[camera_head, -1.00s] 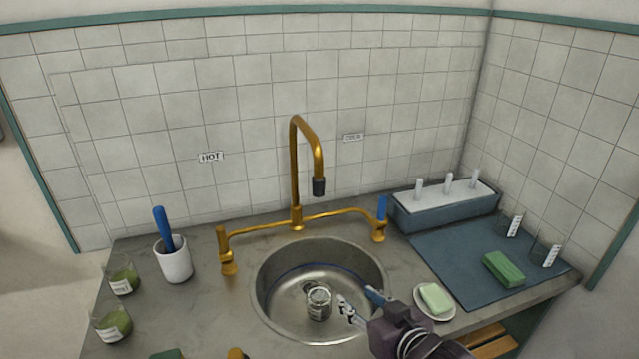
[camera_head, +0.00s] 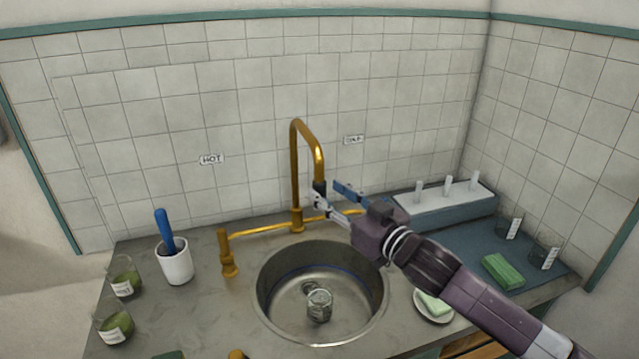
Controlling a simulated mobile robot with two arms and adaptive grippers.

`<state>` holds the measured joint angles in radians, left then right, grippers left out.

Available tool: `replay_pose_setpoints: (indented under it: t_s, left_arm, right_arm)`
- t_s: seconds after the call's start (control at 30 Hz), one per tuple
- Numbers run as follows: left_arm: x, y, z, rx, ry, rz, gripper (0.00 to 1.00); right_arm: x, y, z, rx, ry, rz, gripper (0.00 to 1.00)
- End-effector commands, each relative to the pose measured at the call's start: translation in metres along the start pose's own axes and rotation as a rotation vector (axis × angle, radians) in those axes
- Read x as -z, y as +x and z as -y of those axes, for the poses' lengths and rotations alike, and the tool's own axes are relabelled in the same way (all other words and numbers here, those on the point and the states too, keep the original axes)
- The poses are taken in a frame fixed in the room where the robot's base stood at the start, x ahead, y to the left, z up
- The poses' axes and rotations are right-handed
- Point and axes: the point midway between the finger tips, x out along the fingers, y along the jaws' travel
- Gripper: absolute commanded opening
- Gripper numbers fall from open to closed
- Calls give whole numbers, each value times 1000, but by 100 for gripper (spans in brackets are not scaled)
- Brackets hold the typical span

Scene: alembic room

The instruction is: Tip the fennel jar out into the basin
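The round steel basin (camera_head: 275,304) is sunk into the grey counter. A small clear glass jar (camera_head: 319,306) stands or lies on its floor; I cannot tell which, nor whether it is empty. Two glass jars with green contents stand at the left, the rear one (camera_head: 124,281) and the front one (camera_head: 113,329). Their labels are too small to read, so I cannot tell which jar is fennel. My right gripper (camera_head: 323,192) is open and empty, its fingers at the tap's spout end, above and behind the basin. My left gripper is out of view.
A brass tap (camera_head: 295,170) rises behind the basin. A white cup with a blue-handled tool (camera_head: 175,264) stands left of it. At right are a planter-like grey box (camera_head: 445,205), a blue mat (camera_head: 465,250), a green sponge (camera_head: 502,271), glasses and a soap dish (camera_head: 432,308).

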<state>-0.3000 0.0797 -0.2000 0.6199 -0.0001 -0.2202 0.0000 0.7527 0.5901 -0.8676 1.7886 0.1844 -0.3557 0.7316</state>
Motion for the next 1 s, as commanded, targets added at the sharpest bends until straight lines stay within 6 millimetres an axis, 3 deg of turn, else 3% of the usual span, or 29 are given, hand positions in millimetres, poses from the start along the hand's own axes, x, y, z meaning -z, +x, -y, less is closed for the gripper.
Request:
replay_pose_setpoints:
  t_s: [0.3,0.7,1.0]
  left_arm:
    - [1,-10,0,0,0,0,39]
    - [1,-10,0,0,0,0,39]
    - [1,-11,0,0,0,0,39]
  right_arm:
    - [1,35,1,0,-1,1,39]
    - [0,40,1,0,-1,1,38]
    - [0,40,0,0,-1,1,5]
